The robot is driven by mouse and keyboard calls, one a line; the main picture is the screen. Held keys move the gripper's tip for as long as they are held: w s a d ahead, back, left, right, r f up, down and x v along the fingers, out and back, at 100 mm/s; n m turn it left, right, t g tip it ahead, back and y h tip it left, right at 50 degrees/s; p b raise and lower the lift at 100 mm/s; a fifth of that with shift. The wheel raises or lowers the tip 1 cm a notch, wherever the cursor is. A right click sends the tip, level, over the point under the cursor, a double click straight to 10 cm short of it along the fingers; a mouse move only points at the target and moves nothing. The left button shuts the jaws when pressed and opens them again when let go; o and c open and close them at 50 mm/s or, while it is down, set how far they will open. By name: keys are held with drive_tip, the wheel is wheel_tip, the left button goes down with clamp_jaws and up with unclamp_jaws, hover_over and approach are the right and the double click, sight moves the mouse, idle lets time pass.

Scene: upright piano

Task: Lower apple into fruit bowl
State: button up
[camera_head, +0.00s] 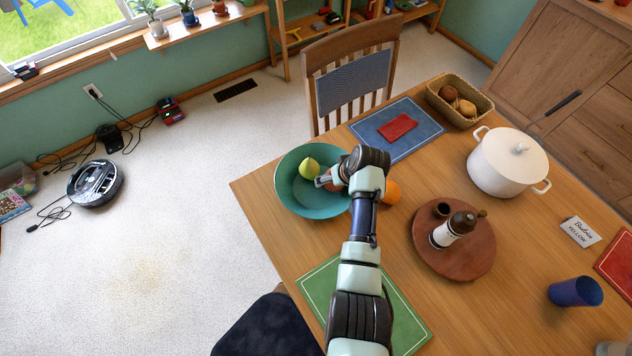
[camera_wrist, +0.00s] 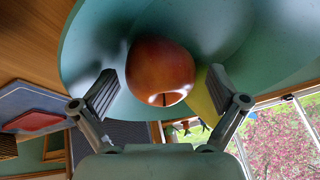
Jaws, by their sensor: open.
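The teal fruit bowl (camera_head: 305,200) stands on the wooden table near its left edge. A yellow-green pear (camera_head: 309,168) lies in the bowl. The red apple (camera_head: 335,181) is at the bowl's right side, partly hidden by my arm. In the wrist view the apple (camera_wrist: 160,72) sits against the bowl's inside (camera_wrist: 90,40), between my fingers. My gripper (camera_wrist: 160,92) is open, with a finger on either side of the apple and gaps showing. A yellow-green piece, likely the pear (camera_wrist: 203,95), shows behind the right finger.
An orange (camera_head: 391,193) lies on the table right of the bowl, partly behind my arm. A blue placemat with a red cloth (camera_head: 398,127), a bread basket (camera_head: 460,103), a white pot (camera_head: 508,163) and a round tray (camera_head: 470,255) stand farther right. A chair (camera_head: 352,80) stands behind.

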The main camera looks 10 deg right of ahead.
drive_tip(key=v, duration=1.1)
drive_tip(key=shift+r, duration=0.35)
drive_tip(key=shift+s+d, duration=0.1)
drive_tip(key=shift+s, duration=0.05)
drive_tip(key=s+a+r+m+t+h, duration=0.1)
drive_tip(key=s+a+r+t+h, duration=0.1)
drive_tip(key=s+a+r+t, duration=0.85)
drive_tip(key=s+a+r+g+p, duration=0.1)
drive_tip(key=r+p, duration=1.3)
drive_tip(key=r, duration=0.1)
drive_tip(key=s+a+r+g+p, duration=0.1)
drive_tip(key=s+r+p, duration=0.1)
drive_tip(key=r+p, duration=1.2)
drive_tip(key=shift+s+a+r, duration=0.25)
drive_tip(key=shift+a+r, duration=0.05)
drive_tip(key=shift+r, duration=0.65)
